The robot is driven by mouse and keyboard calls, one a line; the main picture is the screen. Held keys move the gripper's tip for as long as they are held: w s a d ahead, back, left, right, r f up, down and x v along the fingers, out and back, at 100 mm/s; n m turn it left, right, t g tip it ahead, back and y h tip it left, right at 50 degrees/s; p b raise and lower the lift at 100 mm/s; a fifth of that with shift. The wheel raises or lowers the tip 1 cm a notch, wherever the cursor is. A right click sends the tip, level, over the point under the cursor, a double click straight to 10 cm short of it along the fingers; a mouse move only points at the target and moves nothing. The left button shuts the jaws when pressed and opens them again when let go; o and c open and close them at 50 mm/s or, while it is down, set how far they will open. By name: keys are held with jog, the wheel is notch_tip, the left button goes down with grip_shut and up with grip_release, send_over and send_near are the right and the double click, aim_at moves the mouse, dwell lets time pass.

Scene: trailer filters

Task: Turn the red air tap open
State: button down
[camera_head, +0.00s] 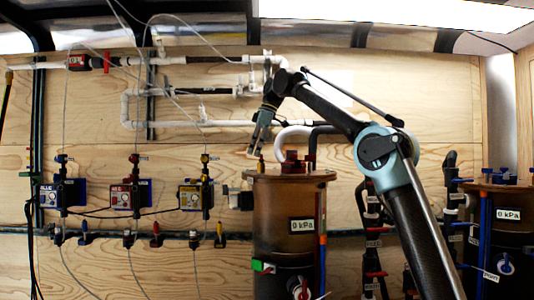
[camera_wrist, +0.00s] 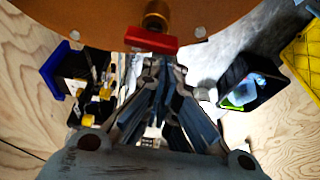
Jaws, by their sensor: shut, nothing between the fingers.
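A red tap handle (camera_wrist: 151,40) on a brass fitting shows in the wrist view, against the brown-orange tank. It lies just above my finger linkages in that picture; I cannot tell whether they touch. In the head view a small red and brass piece (camera_head: 262,163), which looks like the same tap, stands at the left of the brown tank's (camera_head: 270,210) top. My gripper (camera_head: 254,150) hangs down just above and left of it, shut and empty. The exact gap and the fingertips are hard to make out.
Red fittings (camera_head: 292,160) stand on the tank top, right of my gripper. Blue, red and yellow valve units (camera_head: 130,196) line the wall at left, with small coloured taps (camera_head: 156,236) below. White pipes (camera_head: 200,125) run behind my gripper. A second tank (camera_head: 497,235) stands at right.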

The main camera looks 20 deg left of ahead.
dwell(0.7)
jog(key=shift+w+d, duration=0.1)
jog(key=shift+d, duration=0.05)
jog(key=shift+w+d, duration=0.25)
jog(key=shift+w, duration=0.15)
jog(key=shift+r, duration=0.1)
jog(key=shift+w+d+r, duration=0.1)
jog(key=shift+w+r, duration=0.05)
jog(key=shift+r, duration=0.45)
jog(key=shift+d+r, duration=0.3)
jog(key=shift+r, duration=0.05)
jog(key=shift+s+d+r, duration=0.1)
jog(key=shift+s+r, duration=0.1)
jog(key=shift+r, duration=0.2)
jog(key=w+d, duration=0.1)
jog(key=d, duration=0.2)
jog(key=w+d, duration=0.1)
jog(key=d, duration=0.3)
jog(key=w+d, duration=0.2)
jog(key=d, duration=0.1)
jog(key=shift+d, duration=0.25)
